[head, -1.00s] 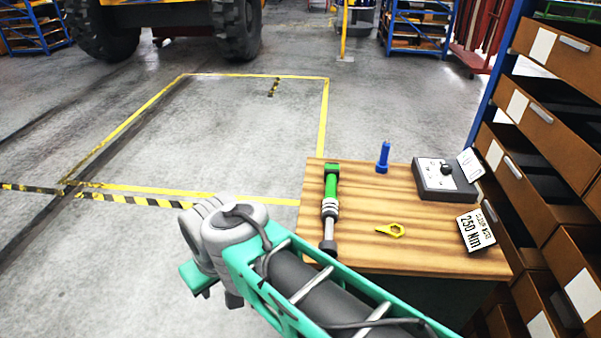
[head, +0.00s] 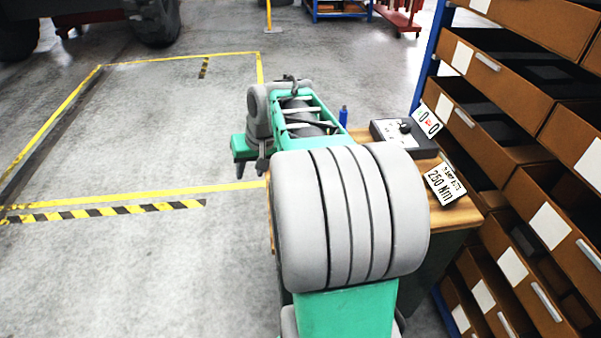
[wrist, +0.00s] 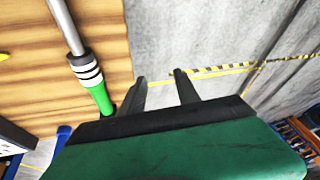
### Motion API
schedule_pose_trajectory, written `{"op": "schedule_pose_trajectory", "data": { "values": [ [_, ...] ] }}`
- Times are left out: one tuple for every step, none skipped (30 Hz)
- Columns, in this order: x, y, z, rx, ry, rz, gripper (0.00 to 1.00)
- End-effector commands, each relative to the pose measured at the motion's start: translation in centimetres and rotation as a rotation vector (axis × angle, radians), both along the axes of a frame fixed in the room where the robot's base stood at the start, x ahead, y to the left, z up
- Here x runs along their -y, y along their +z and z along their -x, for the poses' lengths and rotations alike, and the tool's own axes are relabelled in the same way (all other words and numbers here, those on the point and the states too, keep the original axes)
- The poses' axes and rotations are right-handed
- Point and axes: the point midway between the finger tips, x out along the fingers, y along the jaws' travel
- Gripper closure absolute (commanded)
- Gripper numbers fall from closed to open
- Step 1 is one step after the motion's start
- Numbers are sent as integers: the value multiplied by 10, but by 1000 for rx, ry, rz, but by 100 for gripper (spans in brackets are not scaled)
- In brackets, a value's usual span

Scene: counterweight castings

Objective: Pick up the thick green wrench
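The thick green wrench shows in the wrist view, with a green handle (wrist: 101,97), black and white rings and a grey shaft running up the picture. It lies on the wooden bench top (wrist: 30,95). In the head view my arm hides it. My gripper (wrist: 160,78) is open and empty, its two dark fingers apart. In the wrist view the fingers stand to the right of the green handle, past the bench edge and over the floor in the picture. The gripper also shows in the head view (head: 261,168) at the bench's left side.
A blue upright tool (head: 343,116) and a grey control box (head: 405,137) stand on the bench. A "250 Nm" sign (head: 445,183) is at its right. Brown drawers (head: 540,130) line the right. A yellow tool (wrist: 4,56) lies left of the wrench. Open floor lies left.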

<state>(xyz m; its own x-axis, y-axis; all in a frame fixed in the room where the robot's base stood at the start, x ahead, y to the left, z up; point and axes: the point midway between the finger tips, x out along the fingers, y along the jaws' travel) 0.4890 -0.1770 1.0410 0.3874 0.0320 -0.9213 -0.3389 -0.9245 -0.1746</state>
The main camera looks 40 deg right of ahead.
Motion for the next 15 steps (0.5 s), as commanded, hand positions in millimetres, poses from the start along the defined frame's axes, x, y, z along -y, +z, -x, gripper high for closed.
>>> {"op": "schedule_pose_trajectory", "data": {
  "values": [
    [53,-20,-5,11,-80,-32,62],
    [79,-26,-6,24,-116,-48,62],
    [111,-34,-5,39,-159,-67,62],
    [131,-39,-3,50,-187,-79,62],
    [148,-44,0,60,-207,-89,62],
    [166,-48,3,73,-229,-98,62],
    [175,-50,5,79,-243,-103,62],
    [181,-53,6,84,-250,-107,62],
    [186,-56,6,87,-255,-110,62],
    [187,-59,5,88,-257,-112,62],
    [187,-62,3,88,-257,-113,62],
    [186,-66,0,89,-257,-112,62],
    [186,-70,-2,88,-256,-111,62],
    [185,-73,-4,88,-255,-111,62],
    [185,-78,-7,89,-255,-111,62]
  ]
}}
